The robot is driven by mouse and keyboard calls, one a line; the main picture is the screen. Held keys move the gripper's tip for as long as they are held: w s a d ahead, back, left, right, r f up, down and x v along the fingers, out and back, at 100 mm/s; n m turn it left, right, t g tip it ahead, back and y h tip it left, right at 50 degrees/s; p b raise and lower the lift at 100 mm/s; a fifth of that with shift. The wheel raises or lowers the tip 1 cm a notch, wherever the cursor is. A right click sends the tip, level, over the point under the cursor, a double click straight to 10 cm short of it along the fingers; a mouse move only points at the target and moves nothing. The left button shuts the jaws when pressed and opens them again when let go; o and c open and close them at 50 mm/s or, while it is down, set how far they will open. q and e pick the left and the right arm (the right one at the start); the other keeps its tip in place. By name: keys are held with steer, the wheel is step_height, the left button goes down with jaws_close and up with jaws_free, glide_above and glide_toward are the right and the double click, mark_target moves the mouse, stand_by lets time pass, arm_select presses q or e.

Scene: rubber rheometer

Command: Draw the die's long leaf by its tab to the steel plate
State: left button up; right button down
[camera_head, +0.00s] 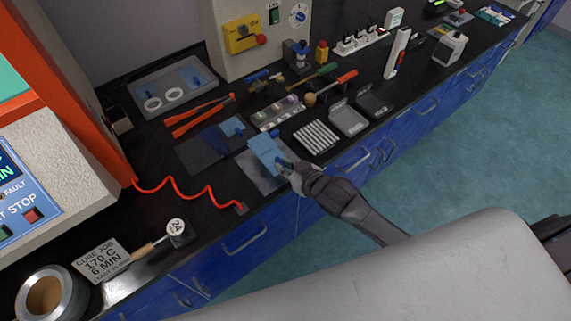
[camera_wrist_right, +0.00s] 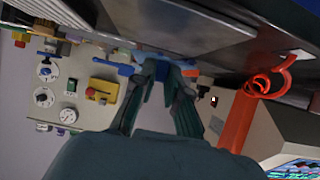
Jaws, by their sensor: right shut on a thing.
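The die's long leaf (camera_head: 265,147) is light blue and lies partly over the steel plate (camera_head: 263,182) near the bench's front edge. My right gripper (camera_head: 284,167) is at the leaf's front end, shut on its blue tab, low over the plate's right side. In the wrist view the right gripper's fingers (camera_wrist_right: 163,72) are close together with blue (camera_wrist_right: 146,57) at their tips; the fingers hide most of the tab. A dark mat (camera_head: 197,156) lies left of the plate, with a smaller light blue piece (camera_head: 232,126) at its far corner. My left gripper is not in view.
A rack of pale rods (camera_head: 317,137) and grey trays (camera_head: 348,120) stand right of the plate. A coiled red cord (camera_head: 180,185) runs along the left. Orange-handled tongs (camera_head: 198,116) lie behind the mat.

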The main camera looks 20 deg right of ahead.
mark_target(286, 180)
steer(key=shift+f+b, duration=1.1)
steer(key=shift+f, duration=0.8)
steer(key=c, duration=1.1)
jaws_free()
steer(key=shift+p+v, duration=0.8)
steer(key=shift+p, duration=0.1)
steer(key=p+v, duration=0.4)
steer(key=v, duration=0.1)
steer(key=shift+s+r+p, duration=0.15)
steer(key=shift+r+p, duration=0.25)
steer(key=shift+f, duration=0.1)
